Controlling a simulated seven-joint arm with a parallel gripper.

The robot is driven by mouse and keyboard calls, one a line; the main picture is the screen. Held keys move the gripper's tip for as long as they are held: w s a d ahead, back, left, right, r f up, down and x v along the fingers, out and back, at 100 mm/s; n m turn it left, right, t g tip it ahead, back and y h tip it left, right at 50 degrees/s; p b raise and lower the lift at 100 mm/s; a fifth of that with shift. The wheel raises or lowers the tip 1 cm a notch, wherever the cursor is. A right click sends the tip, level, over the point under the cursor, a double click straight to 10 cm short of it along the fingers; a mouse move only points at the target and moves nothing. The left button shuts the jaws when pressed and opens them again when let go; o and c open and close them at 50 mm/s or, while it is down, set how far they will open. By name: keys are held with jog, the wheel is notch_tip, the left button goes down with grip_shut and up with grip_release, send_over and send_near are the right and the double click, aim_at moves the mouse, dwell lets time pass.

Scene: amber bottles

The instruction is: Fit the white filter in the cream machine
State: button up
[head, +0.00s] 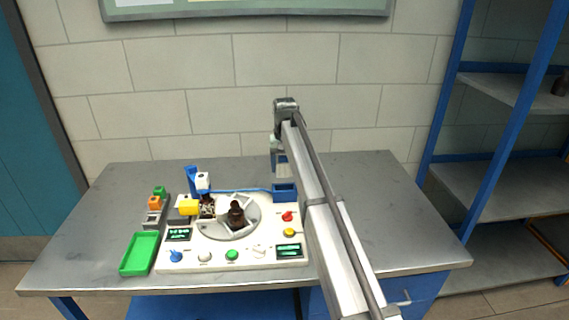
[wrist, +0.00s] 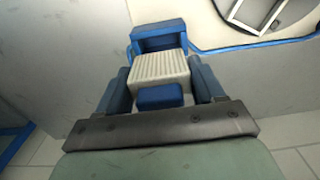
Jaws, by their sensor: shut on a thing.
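My gripper (wrist: 160,84) is shut on the white filter (wrist: 160,66), a ribbed white block with a blue tab (wrist: 158,97) between the two blue fingers. The cream machine (head: 190,262) stands on the table, with a round turntable and a blue open-topped holder (head: 284,192) at its back right. In the wrist view the holder (wrist: 160,36) lies just beyond the filter's far end. The filter overlaps its lower edge in the picture, and I cannot tell whether they touch. In the head view my arm hides most of the gripper, which is above the holder.
A dark amber bottle (head: 237,215) stands on the turntable (head: 212,230). The grey table (head: 400,225) is clear on the right, with shelves (head: 510,185) beyond.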

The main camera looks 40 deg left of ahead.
aim_at(284, 175)
jog(key=shift+f, duration=2.25)
jog(key=shift+f, duration=1.25)
dwell(0.7)
jog(key=o, duration=1.1)
jog(key=shift+o, duration=0.3)
jog(key=shift+s+f, duration=0.1)
jog(key=shift+r, duration=3.05)
